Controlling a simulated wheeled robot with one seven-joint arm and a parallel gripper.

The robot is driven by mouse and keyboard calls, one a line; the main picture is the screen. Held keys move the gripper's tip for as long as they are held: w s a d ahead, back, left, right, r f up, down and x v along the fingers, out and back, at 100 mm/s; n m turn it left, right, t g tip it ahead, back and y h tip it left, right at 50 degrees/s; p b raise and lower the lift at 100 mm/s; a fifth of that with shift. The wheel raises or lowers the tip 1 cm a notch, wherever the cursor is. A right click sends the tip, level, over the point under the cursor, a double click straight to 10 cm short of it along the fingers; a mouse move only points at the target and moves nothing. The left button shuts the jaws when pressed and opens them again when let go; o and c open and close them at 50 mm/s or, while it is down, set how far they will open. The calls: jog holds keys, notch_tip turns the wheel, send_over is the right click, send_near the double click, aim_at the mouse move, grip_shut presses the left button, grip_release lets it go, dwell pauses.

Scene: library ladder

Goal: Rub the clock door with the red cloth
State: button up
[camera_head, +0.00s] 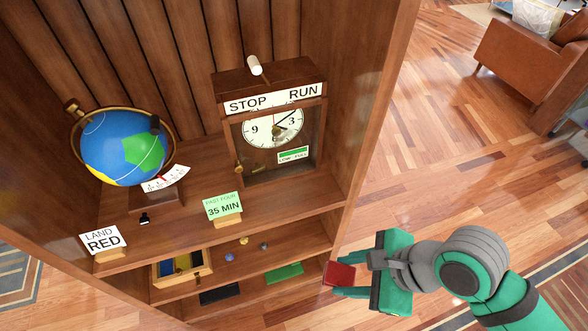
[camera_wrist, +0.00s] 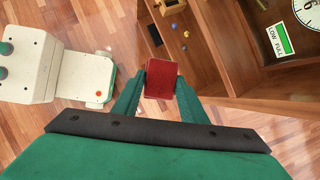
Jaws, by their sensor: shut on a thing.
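My gripper (camera_head: 345,281) is shut on the red cloth (camera_head: 339,274), which looks like a small red pad. In the wrist view the red cloth (camera_wrist: 161,78) sits between the two green fingers of my gripper (camera_wrist: 160,85). The clock (camera_head: 268,125) stands on the upper shelf, with a dark wooden case and a STOP / RUN label on top. Its clock door (camera_head: 307,149) is on the front, over the white dial, and looks closed. My gripper is to the right of and below the clock, outside the shelf's front edge, apart from the door.
A globe (camera_head: 125,147) stands left on the same shelf. A FAST FOUR 35 MIN card (camera_head: 224,206) and a LAND RED card (camera_head: 103,240) stand near the front edge. A lower shelf holds a wooden tray (camera_head: 207,270) and small balls. The bookcase's right side panel (camera_head: 375,80) borders open floor.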

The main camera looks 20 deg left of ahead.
jog(key=w+a+r+t+y, duration=0.2)
jog(key=w+a+t+y, duration=0.8)
jog(key=w+a, duration=1)
jog(key=shift+w+a+r+t, duration=0.15)
jog(key=shift+w+r+t, duration=0.25)
jog(key=shift+w+t, duration=0.9)
jog(key=shift+w+a, duration=0.55)
jog(key=shift+w, duration=0.25)
jog(key=shift+w, duration=0.1)
jog(key=shift+w+d, duration=0.45)
jog(key=shift+d, duration=0.4)
jog(key=shift+w+d, duration=0.45)
jog(key=shift+d, duration=0.35)
jog(key=shift+w+d, duration=1.05)
jog(key=shift+d, duration=0.2)
jog(key=shift+s, duration=0.1)
